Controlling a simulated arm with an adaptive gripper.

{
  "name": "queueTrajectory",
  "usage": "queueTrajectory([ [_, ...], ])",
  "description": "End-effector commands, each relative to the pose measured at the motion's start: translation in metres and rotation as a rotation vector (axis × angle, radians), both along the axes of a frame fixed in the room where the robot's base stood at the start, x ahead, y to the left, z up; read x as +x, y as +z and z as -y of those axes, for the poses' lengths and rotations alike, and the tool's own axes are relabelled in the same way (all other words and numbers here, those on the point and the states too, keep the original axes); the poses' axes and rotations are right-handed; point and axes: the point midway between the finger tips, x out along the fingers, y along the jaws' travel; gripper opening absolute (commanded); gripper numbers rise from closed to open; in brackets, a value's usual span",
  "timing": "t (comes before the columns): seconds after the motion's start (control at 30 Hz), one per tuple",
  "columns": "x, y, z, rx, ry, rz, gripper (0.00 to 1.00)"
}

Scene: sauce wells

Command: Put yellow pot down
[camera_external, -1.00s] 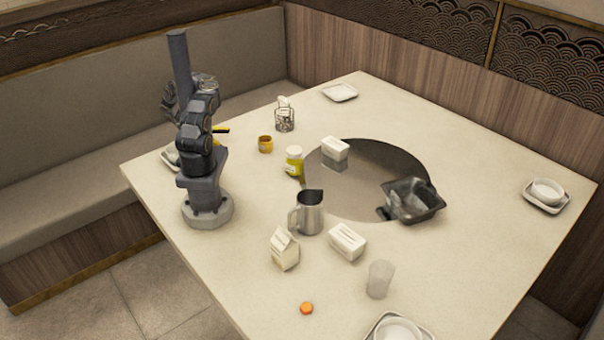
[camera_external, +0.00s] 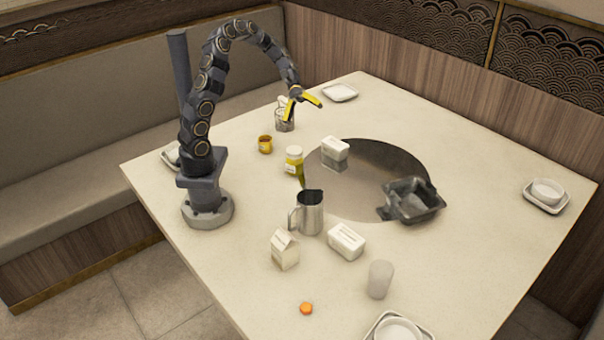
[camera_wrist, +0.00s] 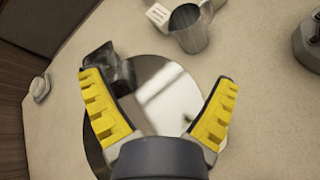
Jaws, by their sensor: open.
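A small yellow pot (camera_external: 265,144) stands upright on the table, left of the round dark disc, in the external view. It does not show in the wrist view. My gripper (camera_external: 305,112) is in the air above the table, up and to the right of the pot and apart from it. Its yellow fingers are spread wide with nothing between them. In the wrist view my gripper (camera_wrist: 159,80) is also open, with the shiny disc (camera_wrist: 172,92) below it. A jar with a yellow label (camera_external: 294,161) stands at the disc's left edge.
A wire holder (camera_external: 284,121) stands behind the pot. A white-topped box (camera_external: 334,152) and a black pan (camera_external: 413,203) are at the disc. A metal pitcher (camera_external: 309,214), carton (camera_external: 284,250) and white box (camera_external: 347,242) stand nearer. The table's right side (camera_external: 480,180) is largely clear.

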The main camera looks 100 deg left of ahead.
Motion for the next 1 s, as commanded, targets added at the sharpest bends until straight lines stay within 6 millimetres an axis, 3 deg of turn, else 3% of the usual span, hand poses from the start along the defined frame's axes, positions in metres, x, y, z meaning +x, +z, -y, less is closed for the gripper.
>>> queueTrajectory([
  [0.03, 0.003, 0.016, 0.034, 0.060, -0.126, 0.018, 0.89],
  [0.2, -0.019, 0.045, 0.122, 0.276, -0.494, 0.061, 0.89],
  [0.3, -0.046, 0.053, 0.159, 0.412, -0.689, 0.089, 0.89],
  [0.4, -0.078, 0.057, 0.183, 0.553, -0.868, 0.119, 0.89],
  [0.53, -0.120, 0.057, 0.196, 0.738, -1.064, 0.162, 0.89],
  [0.7, -0.157, 0.056, 0.190, 0.931, -1.220, 0.223, 0.89],
  [0.83, -0.172, 0.054, 0.185, 1.006, -1.276, 0.254, 0.89],
  [1.0, -0.175, 0.055, 0.182, 1.036, -1.292, 0.268, 0.89],
])
